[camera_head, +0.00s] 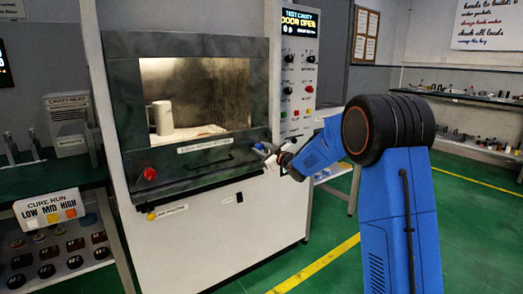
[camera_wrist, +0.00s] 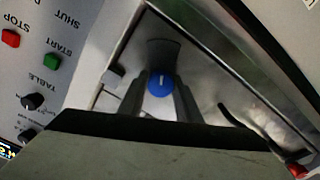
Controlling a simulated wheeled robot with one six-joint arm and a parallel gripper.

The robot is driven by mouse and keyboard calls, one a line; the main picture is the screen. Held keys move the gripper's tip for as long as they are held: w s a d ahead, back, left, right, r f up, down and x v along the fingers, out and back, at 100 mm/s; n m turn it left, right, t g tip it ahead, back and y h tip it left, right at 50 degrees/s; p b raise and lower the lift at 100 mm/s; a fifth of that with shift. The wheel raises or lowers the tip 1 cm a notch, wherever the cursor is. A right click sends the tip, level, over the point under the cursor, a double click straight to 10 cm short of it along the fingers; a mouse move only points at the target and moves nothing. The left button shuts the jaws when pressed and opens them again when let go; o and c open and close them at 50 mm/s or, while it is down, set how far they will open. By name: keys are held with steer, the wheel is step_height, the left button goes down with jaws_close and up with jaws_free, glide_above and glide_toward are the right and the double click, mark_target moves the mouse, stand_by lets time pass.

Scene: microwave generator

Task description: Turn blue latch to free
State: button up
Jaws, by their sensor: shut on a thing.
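The blue latch (camera_wrist: 160,84) is a round knob with a white mark, on the metal front of the microwave generator. In the wrist view it sits between the two dark fingers of my gripper (camera_wrist: 161,92), which is shut on it. In the head view my gripper (camera_head: 270,157) is at the right edge of the grey front (camera_head: 190,178), and the latch is mostly hidden there by the gripper and too small to make out. The lit cavity behind the front holds a white cylinder (camera_head: 162,118). The display (camera_head: 299,20) appears to read "DOOR OPEN".
A red knob (camera_head: 149,174) is on the front's lower left. The control panel (camera_head: 297,75), with knobs and buttons, stands just right of the latch. In the wrist view a green button (camera_wrist: 51,62) and a red button (camera_wrist: 10,38) are at left. Green floor lies open at right.

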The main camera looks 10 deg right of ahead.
steer(key=shift+f, duration=0.25)
steer(key=o, duration=1)
steer(key=shift+r, duration=0.1)
steer(key=v, duration=1.7)
steer(key=shift+s, duration=0.2)
